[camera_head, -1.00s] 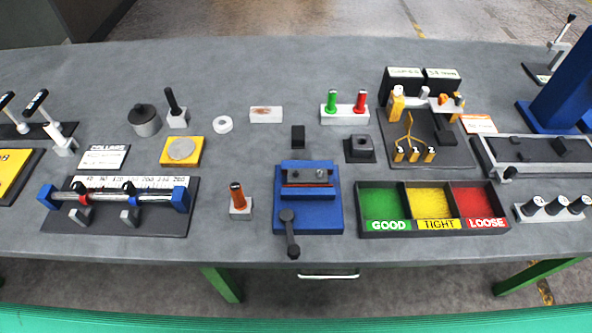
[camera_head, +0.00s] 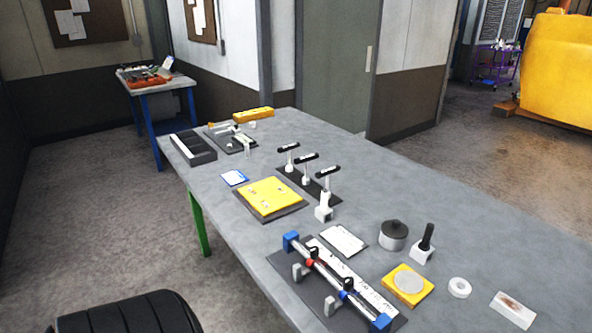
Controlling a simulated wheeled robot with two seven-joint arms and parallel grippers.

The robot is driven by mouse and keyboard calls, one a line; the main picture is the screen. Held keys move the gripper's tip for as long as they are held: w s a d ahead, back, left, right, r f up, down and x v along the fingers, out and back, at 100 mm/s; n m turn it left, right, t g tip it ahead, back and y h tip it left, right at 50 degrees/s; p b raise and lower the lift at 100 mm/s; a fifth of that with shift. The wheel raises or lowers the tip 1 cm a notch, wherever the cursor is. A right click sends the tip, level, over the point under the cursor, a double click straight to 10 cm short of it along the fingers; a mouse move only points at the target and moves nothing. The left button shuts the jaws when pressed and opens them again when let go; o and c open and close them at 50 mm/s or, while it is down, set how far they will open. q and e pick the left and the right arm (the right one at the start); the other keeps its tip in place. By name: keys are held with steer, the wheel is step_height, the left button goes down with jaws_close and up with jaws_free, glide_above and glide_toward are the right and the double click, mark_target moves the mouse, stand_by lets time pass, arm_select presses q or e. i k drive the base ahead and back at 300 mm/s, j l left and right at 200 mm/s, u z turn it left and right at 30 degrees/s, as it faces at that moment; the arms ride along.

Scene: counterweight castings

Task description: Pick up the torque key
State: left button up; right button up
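Several T-handled keys with black crossbars stand in a dark rack on the grey bench. The crossbars show at the left (camera_head: 288,147), the middle (camera_head: 306,157) and the right (camera_head: 327,172). I cannot tell for certain which one is the torque key. A white upright holder (camera_head: 324,207) stands at the near end of the rack. Neither of my grippers is in view.
On the bench (camera_head: 470,215) are a yellow board (camera_head: 269,196), a rail fixture (camera_head: 330,277), a grey lidded pot (camera_head: 394,236) and a dark compartment tray (camera_head: 193,149). A blue-legged side table (camera_head: 180,82) stands beyond. A dark ribbed object (camera_head: 125,315) is at bottom left.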

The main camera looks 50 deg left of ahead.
mark_target(306, 180)
steer(key=j+u, duration=0.1)
steer(key=u, duration=1.45)
steer(key=k+j, duration=0.05)
